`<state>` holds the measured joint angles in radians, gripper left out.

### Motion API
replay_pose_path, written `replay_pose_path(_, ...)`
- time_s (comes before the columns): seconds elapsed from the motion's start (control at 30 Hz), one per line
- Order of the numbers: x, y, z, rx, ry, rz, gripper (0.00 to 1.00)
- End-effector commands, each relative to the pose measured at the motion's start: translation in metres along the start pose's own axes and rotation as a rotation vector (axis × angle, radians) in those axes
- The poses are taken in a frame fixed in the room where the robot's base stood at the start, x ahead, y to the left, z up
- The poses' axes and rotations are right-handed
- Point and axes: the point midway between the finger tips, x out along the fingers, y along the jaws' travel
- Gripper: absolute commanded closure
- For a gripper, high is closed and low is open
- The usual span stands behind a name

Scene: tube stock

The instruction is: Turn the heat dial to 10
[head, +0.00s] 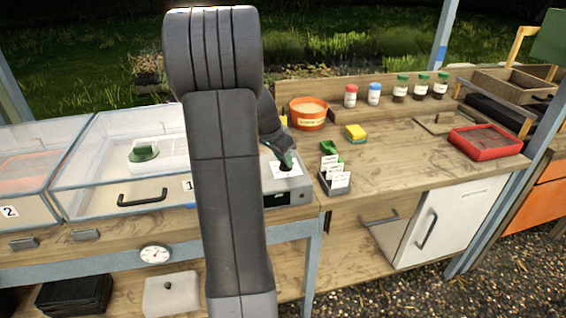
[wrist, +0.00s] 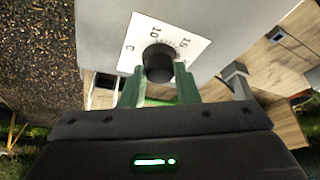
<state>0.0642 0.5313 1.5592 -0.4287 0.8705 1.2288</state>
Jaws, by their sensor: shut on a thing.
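The heat dial is a round black knob (wrist: 158,58) on a white scale card (wrist: 170,38). The card shows 10 and 15 beyond the knob and a C to the left. I cannot make out a pointer on the knob. My gripper (wrist: 161,73) has its green fingers shut on the knob, one on each side. In the head view my gripper (head: 286,160) reaches down to the card on top of the grey control box (head: 292,198). My arm and fingers hide most of the dial there.
Clear-lidded propagator boxes (head: 100,160) stand left of the control box. A grey label holder (head: 334,186) with white cards stands close on the right. A yellow sponge (head: 355,132), an orange tub (head: 308,113) and several small jars sit further back.

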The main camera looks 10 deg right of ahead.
Motion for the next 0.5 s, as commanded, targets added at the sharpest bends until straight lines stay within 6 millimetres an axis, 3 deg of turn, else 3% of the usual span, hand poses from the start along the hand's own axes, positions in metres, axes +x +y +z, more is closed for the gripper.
replay_pose_path(0.5,-0.0015,0.0052,-0.0026,-0.449,0.0,-0.188,0.95)
